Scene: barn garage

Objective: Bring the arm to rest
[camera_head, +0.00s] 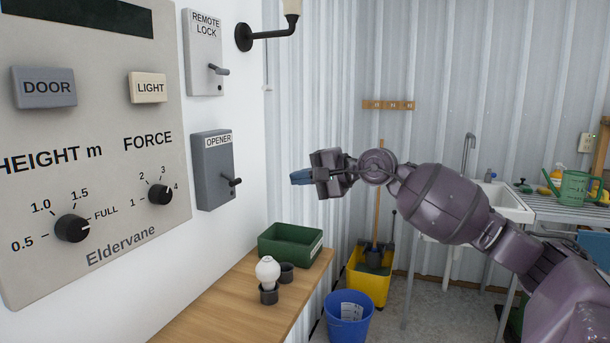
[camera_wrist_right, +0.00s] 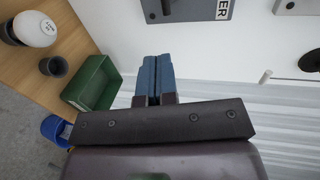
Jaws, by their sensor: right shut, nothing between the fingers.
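My right arm (camera_head: 445,203) reaches in from the right in the head view, bent and raised in front of the wall panel. Its gripper (camera_head: 302,176) points left toward the wall, just right of the grey OPENER box (camera_head: 212,170) and apart from it. In the right wrist view the blue fingertips (camera_wrist_right: 154,76) are pressed together with nothing between them. The OPENER box also shows at the top of the wrist view (camera_wrist_right: 186,8). My left gripper is in neither view.
A wooden shelf (camera_head: 215,312) below holds a green bin (camera_head: 290,245), a white bulb (camera_head: 267,270) in a dark cup, and another dark cup (camera_head: 287,272). A blue bucket (camera_head: 348,318) and a yellow mop bucket (camera_head: 368,285) stand on the floor. A sink (camera_head: 505,203) is behind my arm.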

